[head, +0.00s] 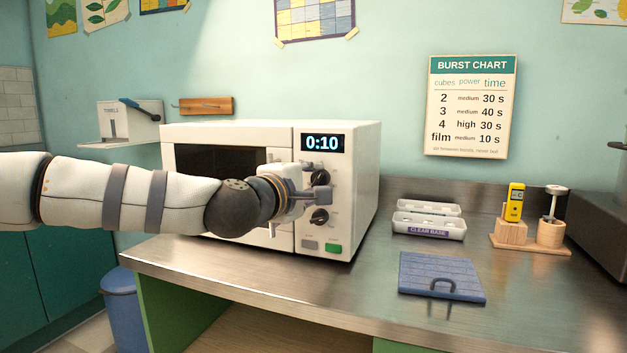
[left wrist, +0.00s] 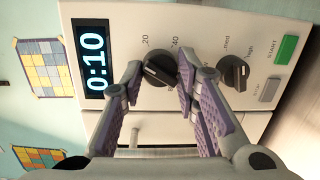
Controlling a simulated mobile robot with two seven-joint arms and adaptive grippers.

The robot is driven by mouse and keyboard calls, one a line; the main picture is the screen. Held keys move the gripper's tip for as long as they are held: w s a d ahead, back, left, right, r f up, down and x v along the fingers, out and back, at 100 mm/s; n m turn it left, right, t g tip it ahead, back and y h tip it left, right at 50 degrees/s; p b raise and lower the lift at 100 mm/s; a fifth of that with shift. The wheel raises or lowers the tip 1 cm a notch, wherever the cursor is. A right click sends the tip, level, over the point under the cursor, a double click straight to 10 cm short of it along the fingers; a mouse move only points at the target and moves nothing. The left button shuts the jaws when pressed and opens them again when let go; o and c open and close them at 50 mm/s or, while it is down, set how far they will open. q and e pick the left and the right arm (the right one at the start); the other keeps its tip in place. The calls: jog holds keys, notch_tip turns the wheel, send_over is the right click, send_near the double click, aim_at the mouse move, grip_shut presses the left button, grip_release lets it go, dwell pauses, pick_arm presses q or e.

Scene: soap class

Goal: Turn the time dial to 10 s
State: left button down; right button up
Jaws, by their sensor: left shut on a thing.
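The white microwave (head: 350,165) stands on the steel counter, its display (head: 322,142) reading 0:10. The black time dial (head: 322,177) is below the display, mostly covered by my left gripper (head: 317,187) in the head view. In the left wrist view the time dial (left wrist: 160,68) shows between the fingertips of my left gripper (left wrist: 161,80), with 20 and 40 printed beside it. The gripper is shut on this dial. The power dial (left wrist: 233,72) is beside it, clear of the fingers. My right gripper is not in view.
A green start button (head: 333,248) and a grey stop button (head: 310,245) are below the power dial. A burst chart (head: 472,107) hangs on the wall.

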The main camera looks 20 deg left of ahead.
pick_arm(q)
jog(key=shift+r, duration=0.1)
jog(key=c, duration=1.2)
grip_release()
jog(key=shift+c, duration=0.2)
jog(key=s+a, duration=0.1)
jog(key=s, duration=1)
jog(key=shift+s+a+r, duration=0.3)
jog(key=shift+s, duration=0.1)
